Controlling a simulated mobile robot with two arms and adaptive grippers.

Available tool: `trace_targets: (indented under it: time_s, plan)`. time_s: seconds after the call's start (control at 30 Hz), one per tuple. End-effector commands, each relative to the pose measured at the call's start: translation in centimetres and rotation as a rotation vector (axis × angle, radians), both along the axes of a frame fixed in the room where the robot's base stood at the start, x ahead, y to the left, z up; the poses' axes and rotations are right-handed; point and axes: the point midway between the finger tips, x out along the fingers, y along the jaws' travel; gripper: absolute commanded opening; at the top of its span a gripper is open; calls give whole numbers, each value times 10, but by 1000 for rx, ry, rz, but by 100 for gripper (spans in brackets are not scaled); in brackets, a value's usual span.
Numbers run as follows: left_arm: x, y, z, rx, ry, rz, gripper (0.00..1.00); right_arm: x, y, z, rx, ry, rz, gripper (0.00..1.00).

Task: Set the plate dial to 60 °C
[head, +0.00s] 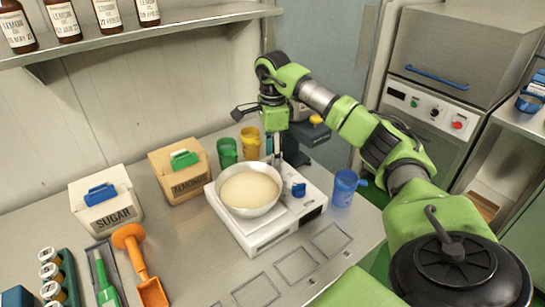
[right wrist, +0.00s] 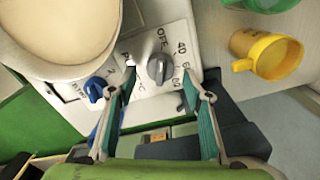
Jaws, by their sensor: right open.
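The white hot plate (head: 262,236) stands on the bench with a metal bowl (head: 250,208) of pale mixture on it. In the right wrist view the grey plate dial (right wrist: 158,68) sits on the white panel, with OFF, 40, 60 and 80 printed around it. Its exact setting is too small to tell. My right gripper (right wrist: 158,82) is open, its two fingers on either side of the dial; I cannot tell whether they touch it. In the head view the right gripper (head: 277,158) points down at the plate's back right and the grey dial is hidden. My left gripper is not in view.
A blue knob (head: 298,189) is on the plate's right side. A blue cup (head: 344,187) stands to the right; green (head: 227,152) and yellow (head: 251,143) cups stand behind. Sugar (head: 106,202) and almond (head: 180,173) boxes are to the left, near an orange scoop (head: 141,266).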

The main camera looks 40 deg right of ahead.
Motion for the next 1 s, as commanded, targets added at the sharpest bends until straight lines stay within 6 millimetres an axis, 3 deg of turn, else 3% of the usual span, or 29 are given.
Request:
trace_targets:
  time_s: [0.13, 0.43, 0.47, 0.6, 1.0]
  plan:
    - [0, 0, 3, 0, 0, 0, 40, 0, 0, -11, 0, 1, 1, 46]
    - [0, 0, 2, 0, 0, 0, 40, 0, 1, -14, 1, -2, 1, 46]
    - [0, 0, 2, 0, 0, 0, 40, 0, 1, -14, 0, -1, 1, 43]
    - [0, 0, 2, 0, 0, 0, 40, 0, 1, -14, 2, -1, 1, 7]
    - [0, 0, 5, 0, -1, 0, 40, 0, 1, -13, 2, -1, -41, 7]
